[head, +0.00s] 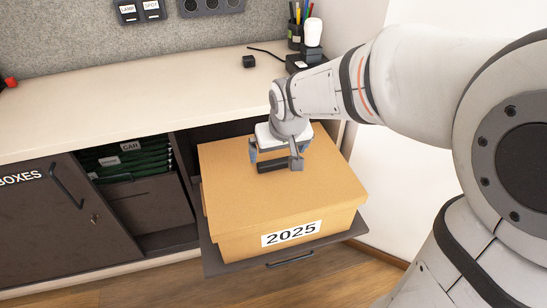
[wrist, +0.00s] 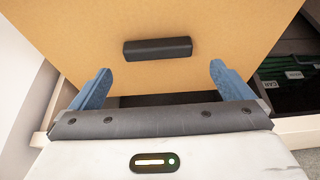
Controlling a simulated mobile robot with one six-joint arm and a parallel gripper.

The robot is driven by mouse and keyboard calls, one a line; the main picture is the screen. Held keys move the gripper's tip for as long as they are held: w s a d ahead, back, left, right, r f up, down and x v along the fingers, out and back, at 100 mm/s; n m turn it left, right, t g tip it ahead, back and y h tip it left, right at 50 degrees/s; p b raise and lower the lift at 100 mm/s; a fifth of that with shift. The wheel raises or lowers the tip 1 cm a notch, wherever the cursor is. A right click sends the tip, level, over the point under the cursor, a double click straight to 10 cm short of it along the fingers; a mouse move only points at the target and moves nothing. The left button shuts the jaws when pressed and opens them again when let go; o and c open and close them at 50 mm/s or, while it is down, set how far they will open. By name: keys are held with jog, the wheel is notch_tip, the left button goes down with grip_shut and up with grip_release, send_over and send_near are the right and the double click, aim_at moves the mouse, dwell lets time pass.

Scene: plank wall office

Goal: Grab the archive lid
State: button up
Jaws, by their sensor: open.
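The archive lid (head: 225,185) is the tan top of a cardboard box labelled 2025 (head: 291,233), and it sits closed on the box. A dark bar handle (head: 272,166) lies on the lid's top. In the wrist view the handle (wrist: 158,48) shows whole on the tan lid (wrist: 220,75). My gripper (head: 276,156) is over the lid, close to the handle. In the wrist view its two blue fingers (wrist: 158,80) are spread wide with nothing between them. The handle lies just beyond the fingertips there. I cannot tell the exact height of the fingers above the lid.
The box stands on a pulled-out dark drawer tray (head: 290,259) under a pale counter (head: 130,105). Green hanging files (head: 135,158) are in the open compartment to the left. A pen cup (head: 295,38) and a small black block (head: 249,61) stand on the counter. A white wall is close on the right.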

aim_at(276, 162)
jog(key=b+x, duration=0.3)
jog(key=x, duration=0.4)
jog(key=shift+d, duration=0.15)
jog(key=shift+c, duration=0.3)
jog(key=shift+r, duration=0.1)
jog(key=c, duration=0.8)
